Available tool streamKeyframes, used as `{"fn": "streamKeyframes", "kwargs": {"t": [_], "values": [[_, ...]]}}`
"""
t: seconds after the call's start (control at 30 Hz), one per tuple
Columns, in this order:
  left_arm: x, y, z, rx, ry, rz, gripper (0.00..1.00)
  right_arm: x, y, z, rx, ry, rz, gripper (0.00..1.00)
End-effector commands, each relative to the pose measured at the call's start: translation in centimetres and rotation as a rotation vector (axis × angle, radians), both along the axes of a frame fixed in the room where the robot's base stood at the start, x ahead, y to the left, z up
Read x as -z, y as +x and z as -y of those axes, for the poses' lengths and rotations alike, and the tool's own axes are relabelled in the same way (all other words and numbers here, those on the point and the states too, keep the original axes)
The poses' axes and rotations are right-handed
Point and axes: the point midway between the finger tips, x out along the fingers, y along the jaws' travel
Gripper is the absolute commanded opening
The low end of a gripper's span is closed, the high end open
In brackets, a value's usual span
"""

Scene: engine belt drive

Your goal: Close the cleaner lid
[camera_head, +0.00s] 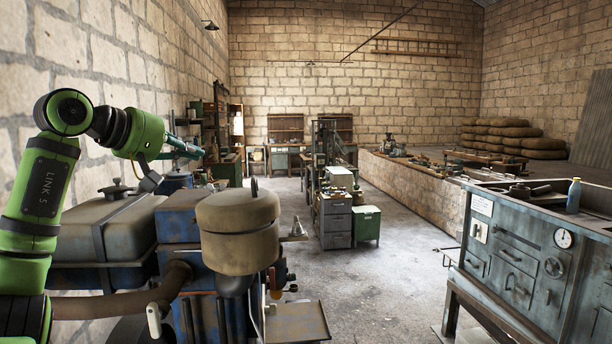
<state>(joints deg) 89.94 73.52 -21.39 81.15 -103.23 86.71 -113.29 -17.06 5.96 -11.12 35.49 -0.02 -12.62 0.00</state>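The air cleaner is a round, drab tan canister (240,254) on the engine in the lower middle of the head view. Its wide lid (236,213) sits on top, with a small dark upright piece above it. From this angle I cannot tell whether the lid is fully seated or latched. My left arm comes in from the left, and its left gripper (149,180) hangs above the fuel tank, left of the cleaner and apart from it. The fingers are small and unclear, so their opening cannot be told. My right gripper is not in view.
A grey-brown tank (108,228) with a strap lies left of the cleaner, beside blue engine parts. A flat metal tray (297,321) juts out below right. The concrete floor between is largely clear.

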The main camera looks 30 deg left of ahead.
Motion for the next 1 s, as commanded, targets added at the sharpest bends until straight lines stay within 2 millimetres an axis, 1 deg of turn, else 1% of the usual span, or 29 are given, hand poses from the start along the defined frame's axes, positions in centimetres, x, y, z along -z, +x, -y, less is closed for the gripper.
{"fn": "streamKeyframes", "kwargs": {"t": [0.03, 0.1, 0.2, 0.27, 0.37, 0.43, 0.57, 0.7, 0.8, 1.0], "values": [[0.2, -1.2, -0.9, -0.009, 0.014, -0.007, 0.0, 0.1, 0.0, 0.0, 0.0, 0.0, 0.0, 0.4], [0.2, -1.9, -1.4, -0.01, 0.027, -0.01, 0.0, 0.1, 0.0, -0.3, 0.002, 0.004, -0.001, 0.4], [0.5, -1.5, -1.4, -0.008, 0.032, -0.013, 0.0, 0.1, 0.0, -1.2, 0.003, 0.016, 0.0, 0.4], [0.7, -0.8, -1.3, -0.007, 0.03, -0.014, 0.0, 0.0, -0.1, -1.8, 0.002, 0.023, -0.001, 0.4], [1.3, 0.9, -1.2, -0.005, 0.029, -0.016, 0.0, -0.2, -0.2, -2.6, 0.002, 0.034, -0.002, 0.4], [1.9, 2.4, -1.2, -0.005, 0.029, -0.016, 0.0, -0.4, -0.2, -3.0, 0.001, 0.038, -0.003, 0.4], [2.8, 5.1, -1.1, -0.005, 0.029, -0.016, 0.0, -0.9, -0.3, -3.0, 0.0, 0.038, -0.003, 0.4], [3.7, 7.7, -1.1, -0.006, 0.028, -0.014, 0.0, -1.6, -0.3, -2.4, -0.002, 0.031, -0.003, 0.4], [4.8, 8.5, 0.1, -0.005, 0.033, -0.013, 0.0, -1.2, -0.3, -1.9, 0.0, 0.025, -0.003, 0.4], [5.5, 9.4, 1.3, -0.006, 0.03, -0.011, 0.0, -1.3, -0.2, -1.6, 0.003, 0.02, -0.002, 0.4]]}}
